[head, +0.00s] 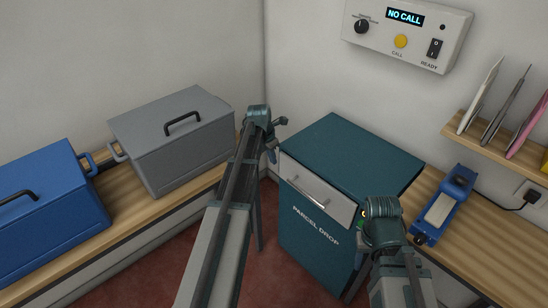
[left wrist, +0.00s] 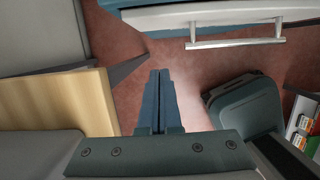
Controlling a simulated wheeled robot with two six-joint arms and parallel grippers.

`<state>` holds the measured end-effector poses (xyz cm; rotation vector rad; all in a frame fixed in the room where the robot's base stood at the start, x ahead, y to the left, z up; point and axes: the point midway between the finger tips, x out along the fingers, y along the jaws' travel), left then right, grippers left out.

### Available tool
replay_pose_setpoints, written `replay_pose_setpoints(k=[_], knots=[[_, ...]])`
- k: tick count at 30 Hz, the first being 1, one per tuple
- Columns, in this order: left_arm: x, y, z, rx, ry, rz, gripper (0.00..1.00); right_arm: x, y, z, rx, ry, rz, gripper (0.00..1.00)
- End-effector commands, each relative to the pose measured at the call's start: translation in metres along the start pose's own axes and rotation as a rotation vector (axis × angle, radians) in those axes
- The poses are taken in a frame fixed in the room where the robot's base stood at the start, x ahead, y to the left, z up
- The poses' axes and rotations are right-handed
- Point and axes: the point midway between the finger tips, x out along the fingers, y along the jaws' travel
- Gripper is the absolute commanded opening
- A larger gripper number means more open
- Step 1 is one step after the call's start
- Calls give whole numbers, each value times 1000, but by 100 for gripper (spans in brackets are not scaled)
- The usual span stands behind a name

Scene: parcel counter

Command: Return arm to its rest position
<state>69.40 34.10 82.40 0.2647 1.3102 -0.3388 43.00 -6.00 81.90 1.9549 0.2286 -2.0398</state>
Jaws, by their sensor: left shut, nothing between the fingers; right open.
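My left arm reaches up from the bottom of the head view, and its gripper (head: 271,152) hangs just left of the teal parcel drop cabinet (head: 355,160). In the left wrist view the left gripper's fingers (left wrist: 158,100) are together with nothing between them, over the reddish floor. The cabinet's grey drawer front (head: 316,189) and bar handle (head: 305,192) are apart from the fingers; the handle also shows in the left wrist view (left wrist: 235,43). My right gripper (head: 380,240) is at the cabinet's right front; it is open, its fingers mostly hidden by its wrist.
A grey case (head: 180,145) and a blue case (head: 45,215) stand on the left wooden counter. A blue device (head: 443,206) lies on the right counter. A wall panel (head: 407,32) reads NO CALL. A shelf (head: 500,148) holds pen-like tools. The cabinet top is bare.

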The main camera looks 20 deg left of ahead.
Motion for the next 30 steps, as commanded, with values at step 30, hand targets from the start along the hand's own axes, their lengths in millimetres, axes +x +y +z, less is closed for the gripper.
replay_pose_setpoints(k=[30], knots=[[-52,-269,-52,1955,154,-205,0,-44,4,3,0,0,0,47]])
